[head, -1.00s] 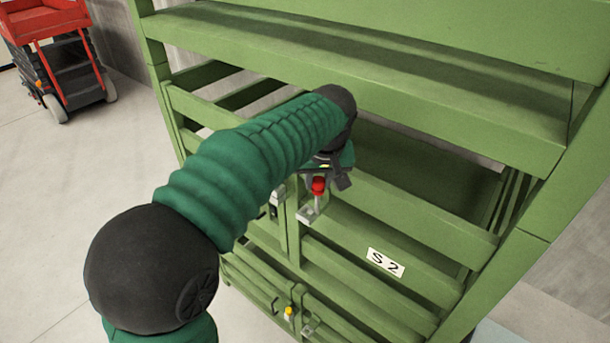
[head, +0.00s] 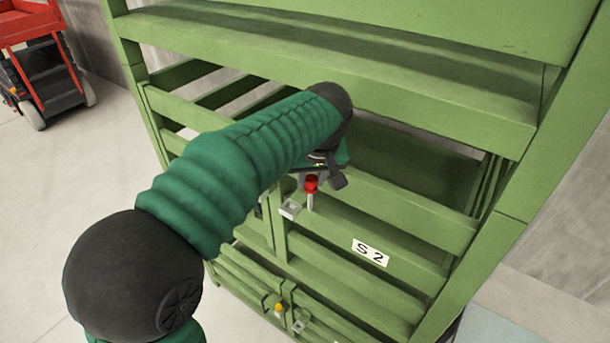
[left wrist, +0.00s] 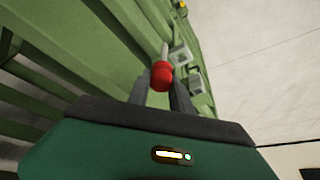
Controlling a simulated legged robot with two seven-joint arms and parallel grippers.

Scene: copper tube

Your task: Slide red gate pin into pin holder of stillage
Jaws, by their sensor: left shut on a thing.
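The red gate pin (head: 311,184) has a red knob and a pale metal shaft that hangs downward in the head view. My left gripper (head: 325,182) is shut on it by the knob, in front of the green stillage (head: 400,118). In the left wrist view, the red knob (left wrist: 162,74) sits between the two dark fingers. A pale square pin holder (head: 291,209) on the stillage gate is just left of the shaft. The shaft looks beside the holder, not inside it. My right gripper is in neither view.
A white S2 label (head: 371,252) is on a gate slat at lower right. A yellow-topped pin (head: 279,308) sits on the lower gate. A red lift (head: 45,65) stands far left on open floor.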

